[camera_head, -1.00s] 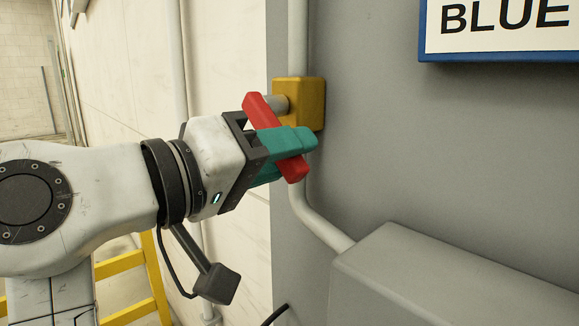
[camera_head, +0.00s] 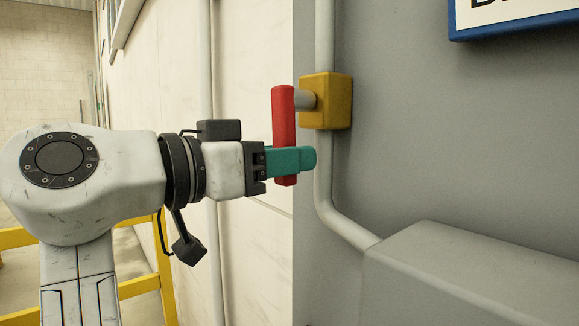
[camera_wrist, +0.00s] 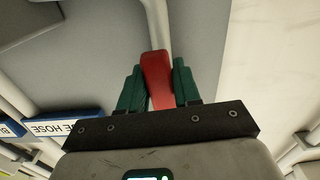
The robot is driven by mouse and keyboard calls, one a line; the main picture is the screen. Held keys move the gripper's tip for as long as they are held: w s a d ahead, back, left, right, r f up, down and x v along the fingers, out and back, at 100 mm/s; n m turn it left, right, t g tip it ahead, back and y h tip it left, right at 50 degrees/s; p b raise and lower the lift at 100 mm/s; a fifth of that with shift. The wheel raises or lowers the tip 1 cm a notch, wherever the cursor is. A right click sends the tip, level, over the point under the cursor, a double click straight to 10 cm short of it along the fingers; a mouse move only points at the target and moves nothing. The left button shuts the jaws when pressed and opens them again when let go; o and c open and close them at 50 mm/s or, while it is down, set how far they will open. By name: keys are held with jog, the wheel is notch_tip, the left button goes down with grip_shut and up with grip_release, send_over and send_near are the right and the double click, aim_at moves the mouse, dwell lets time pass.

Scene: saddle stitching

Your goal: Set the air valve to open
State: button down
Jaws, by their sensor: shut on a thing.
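The air valve is a yellow block (camera_head: 334,101) on a grey pipe by the wall, with a short grey stem and a red handle (camera_head: 283,112). The handle stands upright, almost vertical, in line with the pipe. My gripper (camera_head: 292,161) has teal fingers shut on the lower part of the handle. In the wrist view the red handle (camera_wrist: 156,78) sits between the two teal fingers (camera_wrist: 157,90). The near finger hides part of the handle in the head view. The yellow block is not seen in the wrist view.
The grey pipe (camera_head: 324,190) bends below the valve toward a grey box (camera_head: 470,275) at the lower right. A blue-framed sign (camera_head: 510,27) hangs at the upper right. A yellow rail (camera_head: 140,287) stands behind my arm.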

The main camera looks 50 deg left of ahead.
jog(key=shift+a+f+m, duration=0.15)
jog(key=shift+a+m, duration=0.1)
jog(key=shift+m, duration=0.05)
dwell(0.4)
jog(key=c, duration=0.9)
grip_release()
jog(key=s, duration=0.3)
jog(key=s+b, duration=0.1)
jog(key=s, duration=0.3)
jog(key=s+a, duration=0.1)
jog(key=s, duration=0.2)
jog(key=shift+s, duration=0.4)
